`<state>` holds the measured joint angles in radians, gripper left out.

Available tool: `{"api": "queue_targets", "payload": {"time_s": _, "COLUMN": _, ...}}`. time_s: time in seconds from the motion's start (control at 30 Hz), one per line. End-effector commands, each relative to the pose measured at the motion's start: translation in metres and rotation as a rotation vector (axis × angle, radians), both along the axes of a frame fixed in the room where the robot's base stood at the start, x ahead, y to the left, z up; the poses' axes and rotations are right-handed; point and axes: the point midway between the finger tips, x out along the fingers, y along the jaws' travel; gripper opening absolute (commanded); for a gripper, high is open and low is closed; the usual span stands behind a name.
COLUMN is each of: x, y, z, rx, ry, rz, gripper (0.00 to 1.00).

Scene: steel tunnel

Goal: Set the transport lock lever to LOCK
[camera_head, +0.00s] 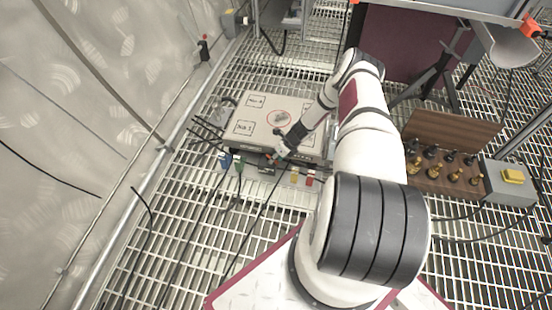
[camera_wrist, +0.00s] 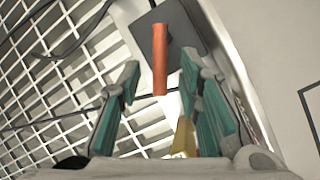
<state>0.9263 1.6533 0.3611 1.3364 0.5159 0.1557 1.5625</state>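An orange-red lever (camera_wrist: 160,60) stands out from a dark square plate (camera_wrist: 182,32) in the wrist view. The plate sits on a pale surface. My gripper (camera_wrist: 160,85) is open, with one teal finger on each side of the lever's near end and a gap to both. In the head view my gripper (camera_head: 280,153) is over the front edge of a white case (camera_head: 262,104). I cannot tell which part there is the lever. No LOCK marking is readable. A yellow piece (camera_wrist: 183,138) shows close by the right finger.
Blue (camera_head: 224,160), green (camera_head: 239,164), yellow (camera_head: 294,175) and red (camera_head: 311,178) pieces line the case's front. Loose black cables lie on the grating at the left. A wooden board (camera_head: 440,140) with several dark and gold pieces and a grey box with a yellow top (camera_head: 512,176) stand at right.

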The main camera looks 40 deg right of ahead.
Motion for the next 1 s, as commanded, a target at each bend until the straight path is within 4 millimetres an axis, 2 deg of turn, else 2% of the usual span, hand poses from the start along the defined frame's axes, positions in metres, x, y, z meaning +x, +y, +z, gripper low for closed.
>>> {"api": "queue_targets", "payload": {"time_s": 0.07, "x": 0.000, "y": 0.000, "z": 0.000, "rx": 0.000, "ry": 0.000, "rz": 0.000, "gripper": 0.32}}
{"api": "queue_targets", "payload": {"time_s": 0.1, "x": 0.000, "y": 0.000, "z": 0.000, "rx": 0.000, "ry": 0.000, "rz": 0.000, "gripper": 0.28}}
{"api": "queue_targets", "payload": {"time_s": 0.23, "x": 0.000, "y": 0.000, "z": 0.000, "rx": 0.000, "ry": 0.000, "rz": 0.000, "gripper": 0.00}}
{"api": "queue_targets", "payload": {"time_s": 0.63, "x": 0.001, "y": -0.003, "z": -0.001, "rx": -0.002, "ry": 0.000, "rz": 0.037, "gripper": 0.00}}
{"api": "queue_targets", "payload": {"time_s": 1.0, "x": 0.006, "y": -0.012, "z": -0.001, "rx": -0.004, "ry": -0.001, "rz": 0.268, "gripper": 0.00}}
